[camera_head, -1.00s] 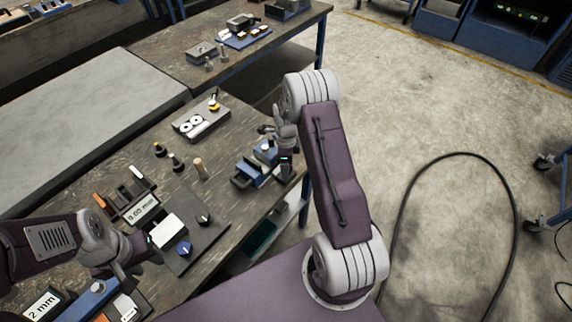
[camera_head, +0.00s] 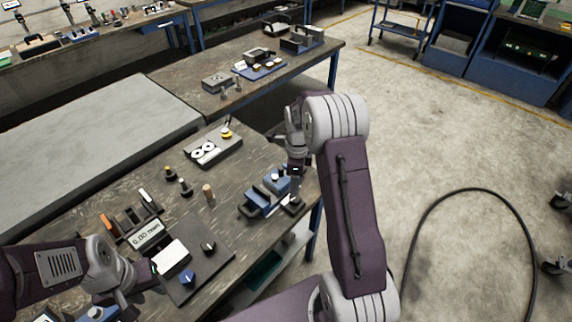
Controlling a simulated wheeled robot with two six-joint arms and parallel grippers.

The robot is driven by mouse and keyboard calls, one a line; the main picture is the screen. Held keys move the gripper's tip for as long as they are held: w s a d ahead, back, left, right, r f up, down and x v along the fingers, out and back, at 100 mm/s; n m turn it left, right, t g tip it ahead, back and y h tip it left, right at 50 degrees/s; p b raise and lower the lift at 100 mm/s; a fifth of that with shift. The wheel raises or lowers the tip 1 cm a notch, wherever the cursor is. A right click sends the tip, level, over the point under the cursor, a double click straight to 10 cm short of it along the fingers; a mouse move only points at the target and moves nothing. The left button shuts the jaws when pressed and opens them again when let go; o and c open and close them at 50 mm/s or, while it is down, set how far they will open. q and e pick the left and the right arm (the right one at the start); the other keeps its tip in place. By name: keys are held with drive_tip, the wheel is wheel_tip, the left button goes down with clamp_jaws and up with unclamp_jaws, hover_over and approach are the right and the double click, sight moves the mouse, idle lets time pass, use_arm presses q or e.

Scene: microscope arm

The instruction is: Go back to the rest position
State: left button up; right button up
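My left arm comes in from the left edge, and its gripper (camera_head: 143,275) is low over the near left of the workbench, beside a dark plate with a white block and a blue knob. Its fingers are small and partly hidden, so I cannot tell whether they are open or shut. My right arm rises from the bottom centre. Its gripper (camera_head: 296,172) points down by the right end of the bench, close to a blue vise-like device (camera_head: 265,197). The arm hides part of it, and I cannot tell its opening.
The workbench (camera_head: 235,235) holds a digital readout (camera_head: 147,235), a dark plate (camera_head: 213,262), several small posts and a grey box with two white discs (camera_head: 213,150). Another table (camera_head: 180,75) stands behind. Open floor (camera_head: 440,130) lies right, with a black cable (camera_head: 415,220).

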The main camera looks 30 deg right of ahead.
drive_tip(key=s+a+r+n+t, duration=0.1)
drive_tip(key=s+a+r+n, duration=0.35)
drive_tip(key=a+r, duration=0.3)
drive_tip(key=s+a+f+n, duration=0.2)
drive_tip(key=s+n, duration=0.4)
drive_tip(key=n, duration=0.4)
drive_tip(key=s+a+f+n, duration=0.1)
drive_tip(key=s+n, duration=0.6)
drive_tip(key=n, duration=0.3)
drive_tip(key=shift+s+a+f, duration=0.15)
drive_tip(key=shift+a+f, duration=0.25)
